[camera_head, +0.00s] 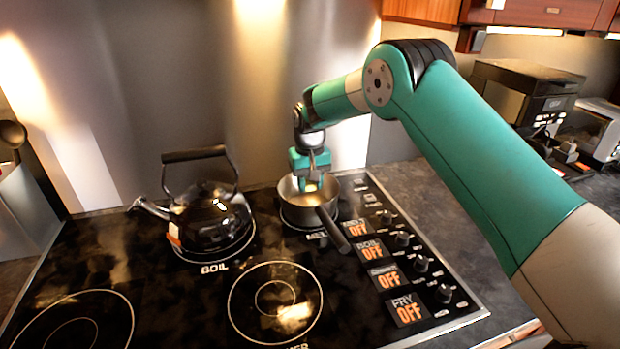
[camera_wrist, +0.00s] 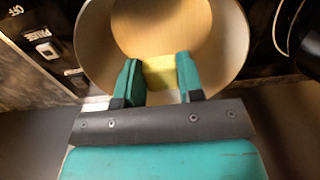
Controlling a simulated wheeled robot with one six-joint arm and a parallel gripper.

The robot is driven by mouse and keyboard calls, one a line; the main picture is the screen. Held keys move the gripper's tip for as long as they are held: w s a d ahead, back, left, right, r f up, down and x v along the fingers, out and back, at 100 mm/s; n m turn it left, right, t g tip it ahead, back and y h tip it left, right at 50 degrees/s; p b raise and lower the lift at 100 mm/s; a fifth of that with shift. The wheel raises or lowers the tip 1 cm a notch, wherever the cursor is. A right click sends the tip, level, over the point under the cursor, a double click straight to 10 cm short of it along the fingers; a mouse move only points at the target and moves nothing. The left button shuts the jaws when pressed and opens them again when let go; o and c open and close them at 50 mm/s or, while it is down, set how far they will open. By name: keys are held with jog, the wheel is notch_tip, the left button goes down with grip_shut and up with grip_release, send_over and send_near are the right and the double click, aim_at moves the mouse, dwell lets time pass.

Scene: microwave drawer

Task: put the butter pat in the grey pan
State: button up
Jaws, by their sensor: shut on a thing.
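The grey pan (camera_head: 287,203) stands on the back right burner of the stove, its dark handle pointing toward the front right. My gripper (camera_head: 311,184) is right over the pan, pointing down, with its fingertips at the pan's opening. In the wrist view my gripper (camera_wrist: 160,80) is shut on the yellow butter pat (camera_wrist: 159,72), which sits between the two green fingers. The pan (camera_wrist: 225,45) fills the view behind the butter. I cannot tell whether the butter touches the pan's bottom.
A black kettle (camera_head: 210,215) stands on the burner left of the pan. The front burners (camera_head: 275,302) are empty. Knobs and OFF displays (camera_head: 383,277) line the stove's right side. A coffee machine (camera_head: 525,95) stands on the counter at the back right.

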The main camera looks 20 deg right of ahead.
aim_at(310, 184)
jog(key=shift+f, duration=0.7)
jog(key=o, duration=1)
notch_tip(310, 184, up, 7)
jog(key=p, duration=0.4)
jog(key=shift+r, duration=0.1)
